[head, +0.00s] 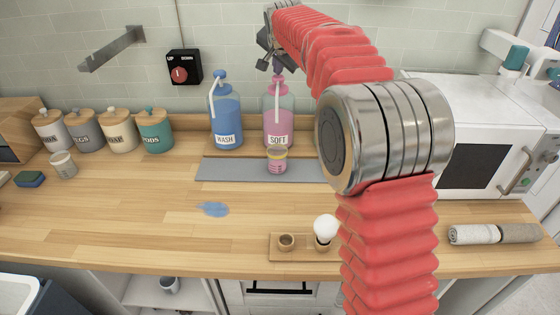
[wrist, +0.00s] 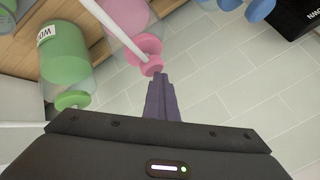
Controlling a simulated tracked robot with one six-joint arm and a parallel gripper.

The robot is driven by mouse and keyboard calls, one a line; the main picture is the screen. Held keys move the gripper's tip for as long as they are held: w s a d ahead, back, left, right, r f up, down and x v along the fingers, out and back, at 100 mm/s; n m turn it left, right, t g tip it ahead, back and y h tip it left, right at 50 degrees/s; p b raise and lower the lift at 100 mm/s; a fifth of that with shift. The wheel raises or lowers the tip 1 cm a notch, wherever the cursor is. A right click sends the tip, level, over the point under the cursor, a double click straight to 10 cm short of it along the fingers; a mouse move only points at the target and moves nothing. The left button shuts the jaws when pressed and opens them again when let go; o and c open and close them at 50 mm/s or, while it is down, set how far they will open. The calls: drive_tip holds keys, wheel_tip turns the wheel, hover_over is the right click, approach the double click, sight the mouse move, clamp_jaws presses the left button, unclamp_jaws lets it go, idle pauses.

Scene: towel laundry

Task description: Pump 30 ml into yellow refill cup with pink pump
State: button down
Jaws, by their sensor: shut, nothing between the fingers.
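The pink bottle labelled SOFT (head: 278,125) stands upright at the back of the counter; its pink pump also shows in the wrist view (wrist: 152,66). A long pale spout (head: 276,103) slants down from the pump over the front of the bottle. The refill cup with a yellow rim (head: 277,162) stands on the grey mat just in front of the bottle. My gripper (head: 277,66) is shut and empty, right above the pump. In the wrist view, the dark fingertips (wrist: 158,78) are at the pump head; I cannot tell whether they touch it. The cup's fill level is unclear.
A blue WASH bottle (head: 226,120) stands left of the pink one. A green bottle (wrist: 65,62) shows only in the wrist view. The grey mat (head: 225,169) lies in front. A wall switch box (head: 184,67), lidded jars (head: 155,130) and a white microwave (head: 470,130) are around. A blue puddle (head: 213,209) lies on the counter.

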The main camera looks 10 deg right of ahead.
drive_tip(key=shift+f, duration=0.1)
drive_tip(key=shift+r, duration=0.65)
wheel_tip(320, 180, up, 6)
idle(1.0)
drive_tip(key=shift+r, duration=0.1)
idle(0.5)
